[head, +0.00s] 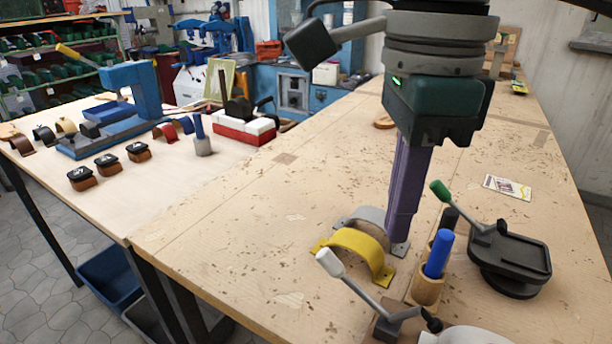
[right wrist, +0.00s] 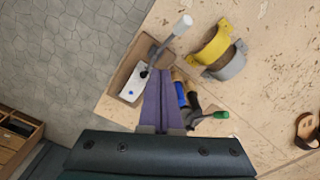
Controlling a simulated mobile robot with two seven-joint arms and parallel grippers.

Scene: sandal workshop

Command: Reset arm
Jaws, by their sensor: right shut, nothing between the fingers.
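My right gripper (head: 402,240) comes down from the top right of the head view. Its long purple fingers are shut with nothing between them, the tips just behind the yellow strap and left of the marker holder. The shut fingers also show in the right wrist view (right wrist: 162,97), over the cluster of tools. I cannot tell whether the tips touch the table. My left gripper is not in view.
Near the right fingers are a yellow strap (head: 357,247), a grey strap (head: 368,215), a blue marker (head: 438,252) in a wooden holder, a white-knobbed lever (head: 330,262) and a black device (head: 508,262) with a green-knobbed lever.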

